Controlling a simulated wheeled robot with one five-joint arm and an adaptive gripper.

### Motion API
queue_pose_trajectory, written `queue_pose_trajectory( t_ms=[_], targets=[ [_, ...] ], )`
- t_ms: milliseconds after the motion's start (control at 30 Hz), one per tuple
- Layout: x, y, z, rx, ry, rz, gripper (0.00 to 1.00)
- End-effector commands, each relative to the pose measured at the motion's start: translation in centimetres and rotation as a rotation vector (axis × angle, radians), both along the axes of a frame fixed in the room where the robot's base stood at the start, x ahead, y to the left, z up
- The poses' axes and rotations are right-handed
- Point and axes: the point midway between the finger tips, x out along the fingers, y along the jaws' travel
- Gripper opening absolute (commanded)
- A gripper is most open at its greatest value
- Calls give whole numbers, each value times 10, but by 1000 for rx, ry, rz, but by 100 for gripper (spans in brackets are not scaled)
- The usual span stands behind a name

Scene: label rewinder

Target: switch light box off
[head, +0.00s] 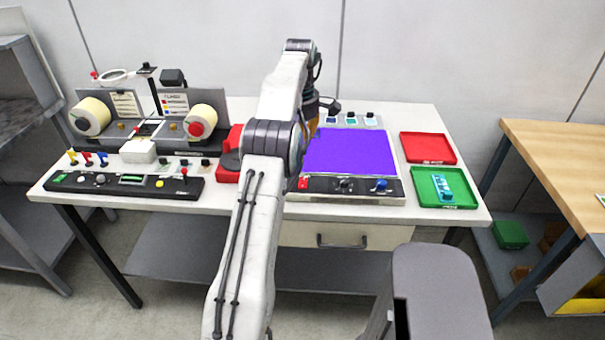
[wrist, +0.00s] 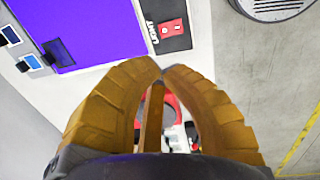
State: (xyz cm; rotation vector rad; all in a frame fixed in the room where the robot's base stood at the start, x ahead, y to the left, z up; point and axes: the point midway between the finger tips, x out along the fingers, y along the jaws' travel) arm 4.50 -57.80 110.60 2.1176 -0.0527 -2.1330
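The light box (head: 350,152) stands on the bench with its panel lit violet; the panel also shows at upper left in the wrist view (wrist: 85,25). On its black front strip is a red switch (head: 303,184), seen in the wrist view (wrist: 172,28) beside the word LIGHT. My gripper (wrist: 162,68) has its two yellow-brown fingers brought together at the tips, with nothing visible between the tips. In the wrist picture the tips appear just below the switch, apart from it. In the head view my arm mostly hides the gripper.
The strip also carries a black knob (head: 344,185) and a blue knob (head: 381,185). A red tray (head: 428,148) and a green tray (head: 425,180) lie to the right. The label rewinder (head: 145,125) and its control panel (head: 125,186) stand to the left.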

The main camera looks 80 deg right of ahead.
Motion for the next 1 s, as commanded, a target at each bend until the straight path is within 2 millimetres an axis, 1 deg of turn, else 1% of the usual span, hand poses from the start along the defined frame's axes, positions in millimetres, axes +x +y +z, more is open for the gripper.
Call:
queue_pose_trajectory(
  t_ms=[167, 233, 367, 433, 467, 700, 1000],
  targets=[
    [0, -1, -13, 2, 0, -1, 0],
    [0, -2, -22, 3, 0, -1, 0],
    [1, -4, -42, 5, -1, -1, 0],
    [1, -5, -55, 6, -1, -1, 0],
    [1, -6, -58, 6, -1, -1, 0],
    [1, -10, -98, 8, -1, -1, 0],
    [1, -15, -120, 2, -1, -1, 0]
  ],
)
